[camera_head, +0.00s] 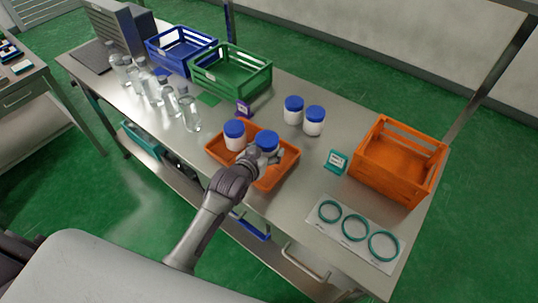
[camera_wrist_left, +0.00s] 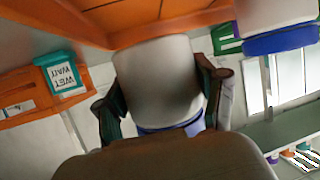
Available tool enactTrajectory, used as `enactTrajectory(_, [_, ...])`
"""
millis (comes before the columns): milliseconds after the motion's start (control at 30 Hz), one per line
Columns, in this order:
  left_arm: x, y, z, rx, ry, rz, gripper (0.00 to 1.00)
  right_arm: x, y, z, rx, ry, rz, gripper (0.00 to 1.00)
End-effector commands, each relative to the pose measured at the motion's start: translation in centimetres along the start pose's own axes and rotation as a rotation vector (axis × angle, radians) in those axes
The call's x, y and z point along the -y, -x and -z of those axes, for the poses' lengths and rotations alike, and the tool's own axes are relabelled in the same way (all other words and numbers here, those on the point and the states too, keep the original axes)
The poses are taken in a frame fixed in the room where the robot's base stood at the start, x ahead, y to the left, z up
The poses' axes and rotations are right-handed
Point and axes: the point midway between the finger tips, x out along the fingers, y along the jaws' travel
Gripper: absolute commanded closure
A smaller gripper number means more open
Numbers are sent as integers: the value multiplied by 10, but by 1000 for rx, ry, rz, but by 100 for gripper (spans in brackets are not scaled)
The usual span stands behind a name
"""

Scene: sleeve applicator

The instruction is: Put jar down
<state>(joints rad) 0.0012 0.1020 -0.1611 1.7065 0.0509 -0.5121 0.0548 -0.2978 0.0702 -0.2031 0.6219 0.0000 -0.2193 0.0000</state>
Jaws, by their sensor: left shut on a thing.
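My left gripper (camera_head: 262,155) is shut on a white jar with a blue lid (camera_head: 267,139), over the orange tray (camera_head: 278,178). In the left wrist view, which is upside down, the fingers (camera_wrist_left: 163,100) sit on both sides of the held jar (camera_wrist_left: 155,75). Its base is close to the orange tray (camera_wrist_left: 130,20); I cannot tell if it touches. A second jar (camera_head: 235,136) stands in the tray just left of the held one. Two more jars (camera_head: 293,110) (camera_head: 314,121) stand on the table behind the tray. My right gripper is not in view.
An orange crate (camera_head: 390,172) stands at the right, with a teal sign (camera_head: 336,161) beside it. A white mat with teal rings (camera_head: 354,228) lies in front. Green (camera_head: 231,80) and blue (camera_head: 170,55) crates stand at the back. Several clear bottles (camera_head: 189,112) stand left of the tray.

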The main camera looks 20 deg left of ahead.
Motion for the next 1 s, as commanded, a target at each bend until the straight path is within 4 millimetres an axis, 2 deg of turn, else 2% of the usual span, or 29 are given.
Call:
enactTrajectory(167, [-3,-14,-3,0,-1,0,75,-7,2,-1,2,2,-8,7])
enactTrajectory(433, [-3,-28,-35,0,-1,0,75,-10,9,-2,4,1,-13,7])
enactTrajectory(833, [-3,-30,-42,-2,-1,0,75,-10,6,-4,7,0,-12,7])
enactTrajectory(867, [-3,-30,-42,0,-1,0,27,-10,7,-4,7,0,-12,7])
enactTrajectory(900, [-3,-30,-42,0,-1,0,20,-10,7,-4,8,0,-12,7])
enactTrajectory(1000, [-3,-30,-42,0,-1,0,19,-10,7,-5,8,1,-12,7])
